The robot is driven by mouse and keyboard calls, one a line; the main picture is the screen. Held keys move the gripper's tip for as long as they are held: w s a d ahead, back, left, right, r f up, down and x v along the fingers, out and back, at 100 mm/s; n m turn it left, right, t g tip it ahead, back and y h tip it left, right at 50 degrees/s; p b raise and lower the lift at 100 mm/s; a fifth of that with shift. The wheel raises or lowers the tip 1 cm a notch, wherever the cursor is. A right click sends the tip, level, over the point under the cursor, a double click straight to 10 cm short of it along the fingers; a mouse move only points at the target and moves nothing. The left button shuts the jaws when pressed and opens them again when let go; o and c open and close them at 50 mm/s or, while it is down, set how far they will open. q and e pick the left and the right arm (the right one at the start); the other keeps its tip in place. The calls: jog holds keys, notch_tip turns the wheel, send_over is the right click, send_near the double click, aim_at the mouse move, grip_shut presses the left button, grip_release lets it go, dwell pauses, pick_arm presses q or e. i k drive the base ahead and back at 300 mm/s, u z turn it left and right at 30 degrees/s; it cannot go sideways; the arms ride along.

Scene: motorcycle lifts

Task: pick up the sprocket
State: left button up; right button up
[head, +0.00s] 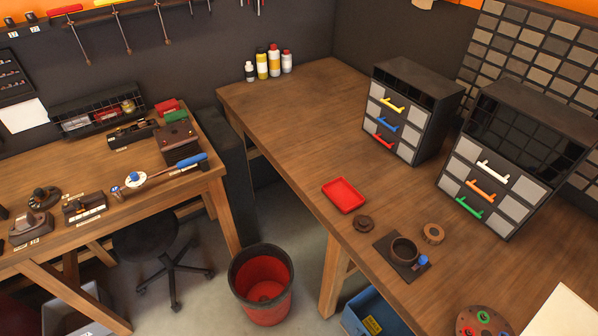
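Two small round parts lie on the right-hand wooden bench in the head view, and I cannot tell for sure which is the sprocket. One is a brown ring (433,234) with a hole in its middle and a rough-looking edge. The other is a dark brown disc (363,222) with a raised centre, lying closer to the bench's front edge. Between and below them, a dark round cup (404,251) stands on a dark square plate (388,246), with a small blue part beside it. Neither of my grippers is in view.
A red tray (343,195) lies behind the disc. Two drawer cabinets (412,110) (497,180) stand further back. A dark round holder (482,322) with coloured rings and a pale sheet (565,312) lie at the lower right. A red-lined bin (261,284) stands on the floor. The bench's far left part is mostly clear.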

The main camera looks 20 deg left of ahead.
aim_at(364, 223)
jog(key=u, duration=1)
jog(key=k, duration=0.9)
jog(key=z, duration=1)
